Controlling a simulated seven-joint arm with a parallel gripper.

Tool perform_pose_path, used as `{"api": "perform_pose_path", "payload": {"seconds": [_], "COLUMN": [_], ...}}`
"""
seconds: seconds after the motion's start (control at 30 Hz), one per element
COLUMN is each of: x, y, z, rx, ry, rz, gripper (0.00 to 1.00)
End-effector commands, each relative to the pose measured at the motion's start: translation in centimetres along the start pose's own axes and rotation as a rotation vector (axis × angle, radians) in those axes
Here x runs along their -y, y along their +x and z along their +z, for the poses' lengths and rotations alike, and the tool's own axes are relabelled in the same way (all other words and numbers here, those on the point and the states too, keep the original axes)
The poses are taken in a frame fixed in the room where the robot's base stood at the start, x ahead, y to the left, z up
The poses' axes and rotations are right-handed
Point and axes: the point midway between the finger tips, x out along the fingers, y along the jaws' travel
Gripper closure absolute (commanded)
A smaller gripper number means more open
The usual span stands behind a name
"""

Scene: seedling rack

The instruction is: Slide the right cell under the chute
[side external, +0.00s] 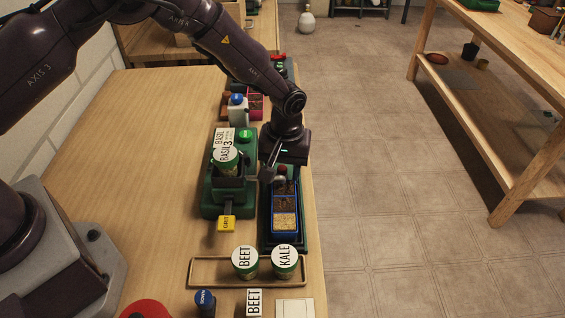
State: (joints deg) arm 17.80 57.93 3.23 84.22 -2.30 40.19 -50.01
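A blue-edged cell strip (285,235) lies in a dark green rail (265,240). Its visible cells hold brown fill, and the nearest (284,219) is paler. The chute outlet is hard to make out. My gripper (267,173) is low between the dispenser and the knob. Its fingers partly overlap them, so its opening and any contact are unclear.
BEET (245,262) and KALE (285,261) cans stand in a shallow wooden tray (205,284) at the front. A blue-topped white bottle (238,111) stands behind the dispenser. The wooden table (150,150) is clear to the left; its right edge runs close beside the rail.

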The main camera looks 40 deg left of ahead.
Motion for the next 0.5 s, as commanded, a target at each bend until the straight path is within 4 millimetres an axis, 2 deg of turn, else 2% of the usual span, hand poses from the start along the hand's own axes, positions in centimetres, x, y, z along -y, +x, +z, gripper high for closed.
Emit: {"api": "perform_pose_path", "payload": {"seconds": [0.33,0.5], "x": [0.1,0.0], "y": [-0.3,-2.6], "z": [-0.3,-0.4], "rx": [-0.006,-0.009], "ry": [-0.004,-0.003], "rz": [0.002,0.005], "gripper": [0.52,0.52]}}
